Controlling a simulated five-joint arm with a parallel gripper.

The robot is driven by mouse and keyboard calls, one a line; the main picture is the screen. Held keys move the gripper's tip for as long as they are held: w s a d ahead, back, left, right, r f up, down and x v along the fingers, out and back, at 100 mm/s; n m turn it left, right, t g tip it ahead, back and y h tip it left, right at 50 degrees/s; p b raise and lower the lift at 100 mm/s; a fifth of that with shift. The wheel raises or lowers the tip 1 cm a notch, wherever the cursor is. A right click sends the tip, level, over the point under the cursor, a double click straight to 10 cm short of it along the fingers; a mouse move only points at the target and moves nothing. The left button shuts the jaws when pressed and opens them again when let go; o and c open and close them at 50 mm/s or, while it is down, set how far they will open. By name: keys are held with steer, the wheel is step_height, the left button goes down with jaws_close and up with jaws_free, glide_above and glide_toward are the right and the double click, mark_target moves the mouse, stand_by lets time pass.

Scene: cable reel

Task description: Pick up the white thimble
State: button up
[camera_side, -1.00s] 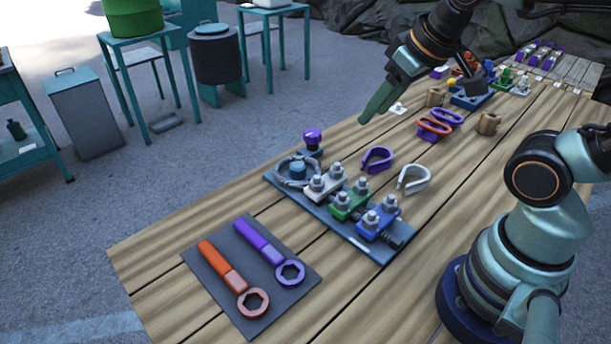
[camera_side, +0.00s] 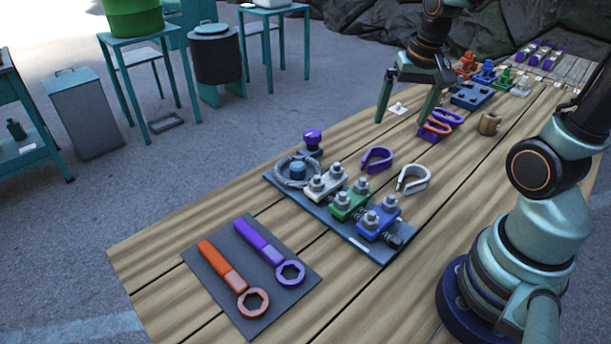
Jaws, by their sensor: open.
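The white thimble (camera_side: 426,179) is a pale, open teardrop-shaped loop lying on the wooden table, to the right of the clamp board. A purple thimble (camera_side: 377,154) of like shape lies just behind it to the left. My gripper (camera_side: 402,121) is open and empty, its two green fingers pointing down and spread apart. It is above the table, farther back than the white thimble and apart from it. The right finger overlaps the orange and purple loops in this view.
A dark board (camera_side: 370,250) holds a cable coil and white, green and blue clamps. Orange (camera_side: 435,126) and purple (camera_side: 449,117) loops and a wooden cylinder (camera_side: 489,123) lie farther back. Two wrenches lie on a mat (camera_side: 239,297) in front. Bare table surrounds the white thimble's right side.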

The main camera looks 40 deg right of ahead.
mark_target(416, 170)
steer(key=s+d+f+m+g, duration=0.2)
steer(key=s+d+f+m, duration=0.1)
steer(key=d+f+m, duration=0.4)
steer(key=shift+n+y, duration=0.4)
steer(key=shift+n, duration=0.3)
steer(key=f, duration=0.7)
steer(key=d+f, duration=0.1)
steer(key=f, duration=0.3)
steer(key=shift+w+f, duration=0.1)
steer(key=shift+w, duration=0.1)
steer(key=c, duration=1.4)
steer(key=shift+r, duration=0.2)
step_height(416, 170, up, 20)
steer(key=shift+f, duration=0.1)
